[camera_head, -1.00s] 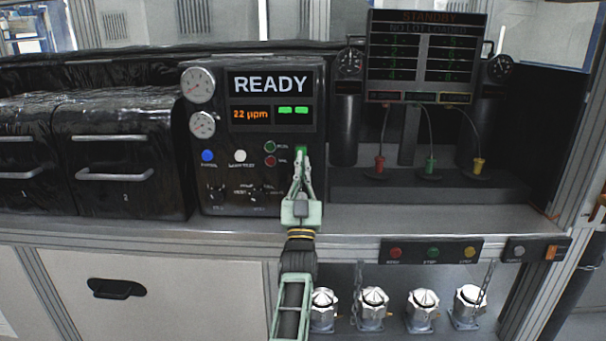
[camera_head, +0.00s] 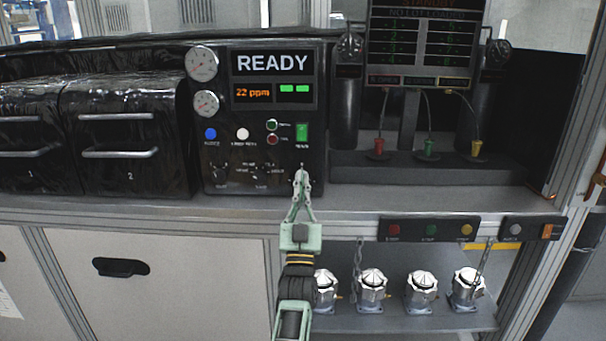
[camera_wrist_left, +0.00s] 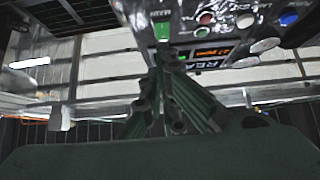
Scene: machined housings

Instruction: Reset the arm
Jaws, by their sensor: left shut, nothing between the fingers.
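My left gripper (camera_head: 301,180) shows in the middle of the head view with its fingers closed together and empty. My right gripper is not in view.
Two black drawers with handles (camera_head: 118,152) are at the left. A rack with red, green and yellow connectors (camera_head: 429,146) stands at the right. A button strip (camera_head: 428,229) runs along the bench front edge. Several silver fittings (camera_head: 370,289) stand on the shelf below.

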